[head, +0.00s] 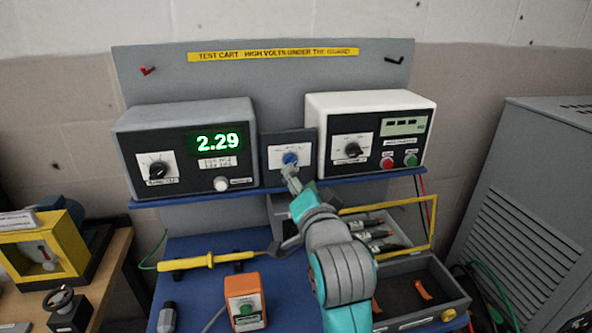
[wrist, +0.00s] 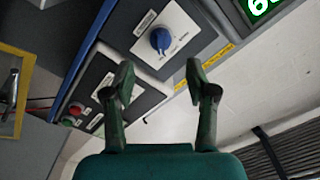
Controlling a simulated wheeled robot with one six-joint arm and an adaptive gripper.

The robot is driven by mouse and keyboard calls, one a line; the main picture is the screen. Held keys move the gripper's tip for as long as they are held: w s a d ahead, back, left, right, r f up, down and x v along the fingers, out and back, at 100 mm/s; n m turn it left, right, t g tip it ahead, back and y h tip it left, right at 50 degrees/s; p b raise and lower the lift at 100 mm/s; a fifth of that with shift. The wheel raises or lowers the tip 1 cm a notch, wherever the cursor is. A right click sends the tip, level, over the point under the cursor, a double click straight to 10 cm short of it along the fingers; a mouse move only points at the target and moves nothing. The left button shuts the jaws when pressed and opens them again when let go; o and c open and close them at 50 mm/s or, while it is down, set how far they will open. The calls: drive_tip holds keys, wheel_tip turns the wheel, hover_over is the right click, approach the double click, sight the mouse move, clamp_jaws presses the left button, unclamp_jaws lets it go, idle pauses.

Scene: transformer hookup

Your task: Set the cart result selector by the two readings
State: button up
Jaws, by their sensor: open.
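The result selector is a blue knob (head: 290,158) on a small dark panel between two instruments on the cart shelf. In the wrist view the blue knob (wrist: 160,40) sits on a white dial plate, beyond and between my fingertips. My gripper (head: 291,172) is open in front of the knob, with a gap between fingers and knob in the wrist view (wrist: 160,76). The left grey instrument's green display (head: 217,142) reads 2.29. The right white instrument's small screen (head: 403,126) shows dash-like marks, too small to read surely. The selector's labels are unreadable.
The left instrument has a black knob (head: 158,169) and a white button (head: 221,184). The right one has a black knob (head: 352,149), a red button (head: 387,163) and a green button (head: 410,160). A yellow probe (head: 207,262) lies on the blue cart top below the shelf.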

drive_tip(key=shift+v, duration=2.35)
drive_tip(key=shift+f, duration=0.1)
drive_tip(key=s+d+f+n+h, duration=0.1)
drive_tip(key=s+d+f, duration=0.4)
drive_tip(key=f, duration=0.4)
drive_tip(key=s+d+f+n+g+h, duration=0.1)
drive_tip(key=s+d+f, duration=0.2)
drive_tip(key=s+f, duration=0.45)
drive_tip(key=s+d+f+n, duration=0.1)
drive_tip(key=s+d+f, duration=0.4)
drive_tip(key=f, duration=0.6)
drive_tip(key=s+d+f+n+h, duration=0.1)
drive_tip(key=s+d, duration=0.2)
drive_tip(key=s, duration=1.1)
drive_tip(key=s+d+f+n+g+h, duration=0.1)
drive_tip(key=s+d+f+n+h, duration=0.1)
drive_tip(key=s, duration=1.2)
drive_tip(key=shift+s+d+f+g, duration=0.2)
drive_tip(key=shift+d+g, duration=0.1)
drive_tip(key=shift+d, duration=0.45)
